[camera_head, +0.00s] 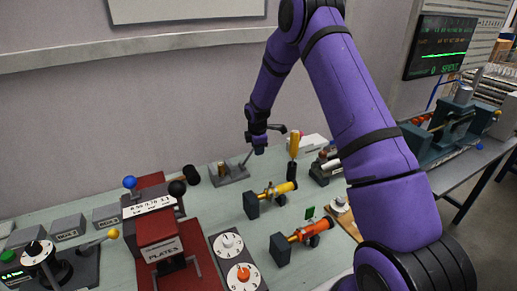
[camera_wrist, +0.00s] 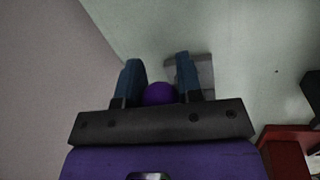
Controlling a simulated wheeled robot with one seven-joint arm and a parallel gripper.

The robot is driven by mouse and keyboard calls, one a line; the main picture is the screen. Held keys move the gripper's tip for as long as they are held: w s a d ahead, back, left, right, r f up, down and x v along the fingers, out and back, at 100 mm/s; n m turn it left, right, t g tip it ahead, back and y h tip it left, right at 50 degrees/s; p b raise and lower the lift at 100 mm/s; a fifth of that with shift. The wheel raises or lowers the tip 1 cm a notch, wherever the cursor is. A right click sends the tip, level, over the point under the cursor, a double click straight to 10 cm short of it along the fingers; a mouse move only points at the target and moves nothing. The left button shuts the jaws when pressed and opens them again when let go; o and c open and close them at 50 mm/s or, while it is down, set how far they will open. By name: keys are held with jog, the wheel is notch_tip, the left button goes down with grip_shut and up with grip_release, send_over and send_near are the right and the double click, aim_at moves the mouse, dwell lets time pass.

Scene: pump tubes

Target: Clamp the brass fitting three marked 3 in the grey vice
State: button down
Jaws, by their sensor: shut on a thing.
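The grey vice (camera_head: 232,175) stands on the bench near the wall, with a thin lever (camera_head: 246,158) rising from its right side. A small brass-coloured piece (camera_head: 221,168) stands upright at its left part; I cannot read a mark on it or tell how tightly it sits. My gripper (camera_head: 260,149) is at the lever's upper end. In the wrist view my gripper (camera_wrist: 160,80) has its two blue fingers on either side of a purple ball knob (camera_wrist: 160,93), shut on it. Part of a grey block (camera_wrist: 204,72) shows beyond the right finger.
A red press (camera_head: 158,235) stands front left, beside a dial panel (camera_head: 238,262). An upright yellow-handled tool (camera_head: 293,146) is close right.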

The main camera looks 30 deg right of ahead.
jog(key=shift+a+r+h, duration=0.5)
jog(key=shift+a+h, duration=0.2)
jog(key=shift+h, duration=0.1)
jog(key=shift+a+r+h, duration=0.45)
jog(key=shift+a+h, duration=0.2)
jog(key=shift+h, duration=0.15)
jog(key=shift+a+r+n+h, duration=0.2)
jog(key=shift+a+r+h, duration=0.1)
jog(key=shift+a+h, duration=0.5)
jog(key=shift+a+r+n+h, duration=0.25)
jog(key=shift+a+h, duration=0.3)
jog(key=shift+h, duration=0.45)
jog(key=c, duration=0.8)
grip_release()
jog(key=shift+a, duration=0.1)
jog(key=v, duration=1)
jog(key=shift+s+a+r, duration=0.1)
jog(key=shift+a+r, duration=0.15)
